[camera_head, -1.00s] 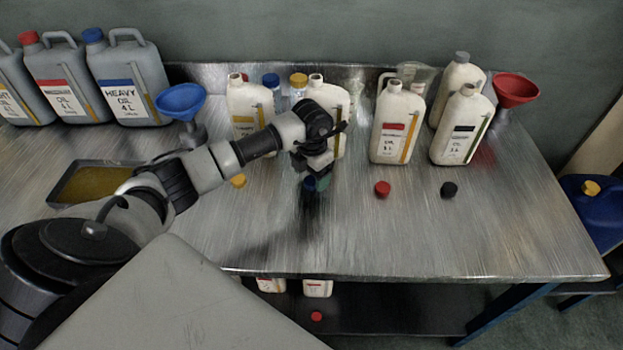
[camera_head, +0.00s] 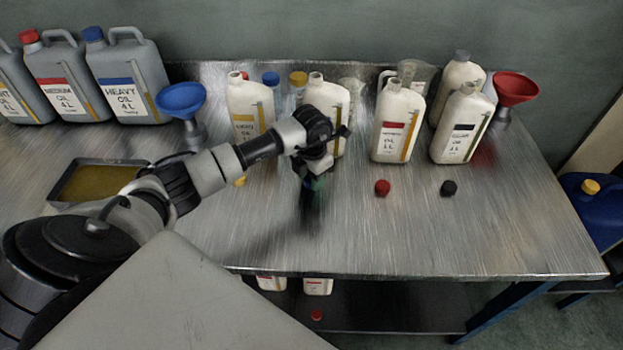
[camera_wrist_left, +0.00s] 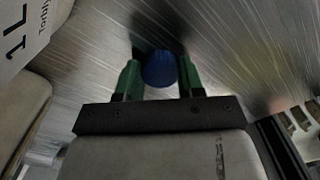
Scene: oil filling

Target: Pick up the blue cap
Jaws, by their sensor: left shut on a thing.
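The blue cap (camera_wrist_left: 159,69) is between the green fingers of my left gripper (camera_wrist_left: 158,78) in the left wrist view. The gripper is shut on it. In the head view my left gripper (camera_head: 312,184) points down over the middle of the metal table, in front of a white oil bottle (camera_head: 334,95). The cap is hidden there by the gripper. Whether the cap still touches the table is hard to tell. My right gripper is not in view.
A red cap (camera_head: 382,187) and a black cap (camera_head: 448,187) lie to the right on the metal table (camera_head: 400,240). A yellow cap (camera_head: 240,181) lies left, partly behind my arm. White bottles stand along the back. A tray of oil (camera_head: 100,183) and a blue funnel (camera_head: 181,100) are left.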

